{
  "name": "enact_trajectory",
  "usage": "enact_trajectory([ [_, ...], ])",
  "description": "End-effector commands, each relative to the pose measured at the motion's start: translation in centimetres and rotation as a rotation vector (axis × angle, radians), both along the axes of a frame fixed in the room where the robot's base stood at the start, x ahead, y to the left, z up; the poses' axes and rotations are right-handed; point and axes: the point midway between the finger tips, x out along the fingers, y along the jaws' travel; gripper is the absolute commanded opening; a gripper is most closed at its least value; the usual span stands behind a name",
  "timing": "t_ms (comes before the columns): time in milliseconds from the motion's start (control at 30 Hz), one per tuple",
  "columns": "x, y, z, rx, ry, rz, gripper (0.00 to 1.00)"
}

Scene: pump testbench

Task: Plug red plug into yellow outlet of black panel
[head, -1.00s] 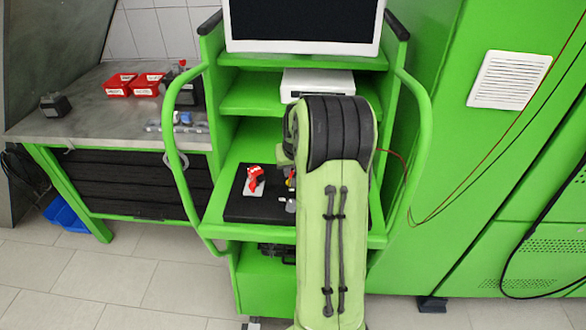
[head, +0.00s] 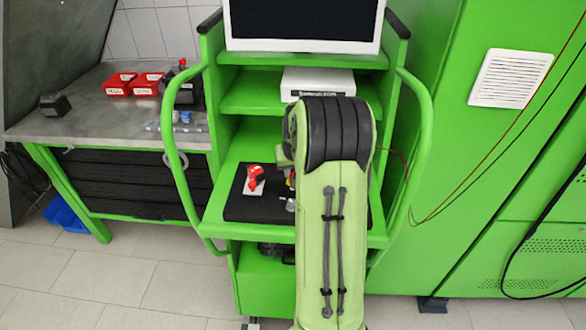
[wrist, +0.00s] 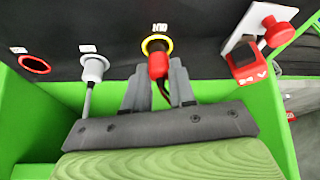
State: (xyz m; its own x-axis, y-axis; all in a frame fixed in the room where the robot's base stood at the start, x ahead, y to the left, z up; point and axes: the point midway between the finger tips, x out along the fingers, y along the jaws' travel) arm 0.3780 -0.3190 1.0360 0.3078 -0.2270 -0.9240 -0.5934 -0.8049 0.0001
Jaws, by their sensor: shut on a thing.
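The red plug (wrist: 158,66) is between the two fingers of my gripper (wrist: 158,78) in the wrist view, with a dark cable behind it. My gripper is shut on it. The plug's front end is at the yellow outlet (wrist: 157,38), a yellow ring on the black panel (wrist: 205,20). The plug overlaps the ring's lower part; I cannot tell how deep it sits. In the head view the black panel (head: 236,208) lies on the green cart's shelf, and my arm hides most of the plug area.
Left of the yellow outlet are a grey plug (wrist: 94,68) in its socket and a red outlet (wrist: 35,63). To the right, close to my finger, is a red switch block marked 24 V (wrist: 246,64). Green cart handles (head: 175,150) flank the shelf.

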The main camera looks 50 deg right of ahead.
Motion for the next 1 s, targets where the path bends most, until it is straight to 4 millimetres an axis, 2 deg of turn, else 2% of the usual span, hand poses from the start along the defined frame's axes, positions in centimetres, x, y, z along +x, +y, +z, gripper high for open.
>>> enact_trajectory([
  [1000, 0.0, 0.0, -1.6, 0.000, 0.000, 0.000, 0.03],
])
